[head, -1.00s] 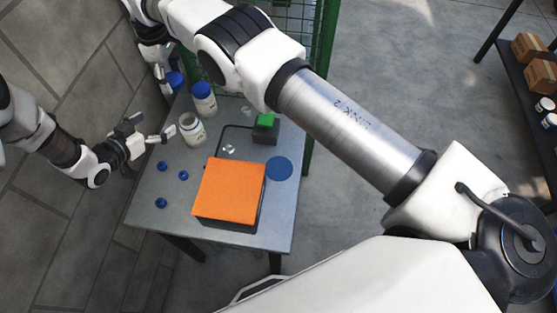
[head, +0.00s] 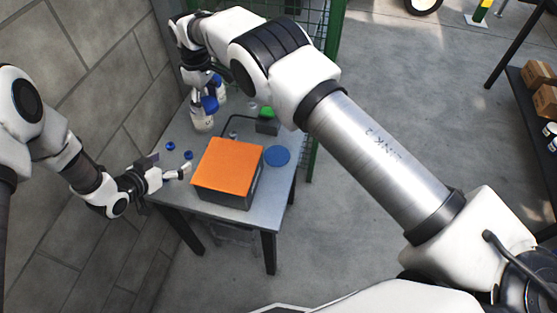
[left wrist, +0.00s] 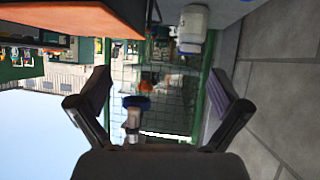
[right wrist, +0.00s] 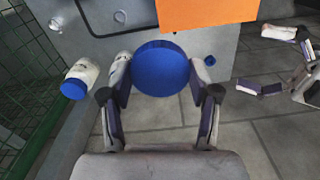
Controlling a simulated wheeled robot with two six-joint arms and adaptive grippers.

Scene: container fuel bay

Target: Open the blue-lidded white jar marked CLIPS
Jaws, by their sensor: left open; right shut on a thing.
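A large blue lid (right wrist: 160,68) is between the fingers of my right gripper (right wrist: 160,98), which is shut on it. In the head view the lid (head: 210,104) overlaps the top of a white jar (head: 202,122). The right wrist view shows this jar (right wrist: 120,70) partly hidden beside the lid, so the lid looks apart from it. A second white jar with a blue lid (right wrist: 80,78) stands beside it. I cannot read the jars' markings. My left gripper (head: 168,168) is open and empty at the table's left edge; its wrist view shows a white jar (left wrist: 192,28) ahead.
An orange-topped box (head: 228,164) takes up the table's front. A flat blue disc (head: 277,156), a dark block with a green top (head: 266,122) and small blue pieces (head: 188,155) lie around it. A green mesh cage (right wrist: 35,115) stands behind, and a wall on the left.

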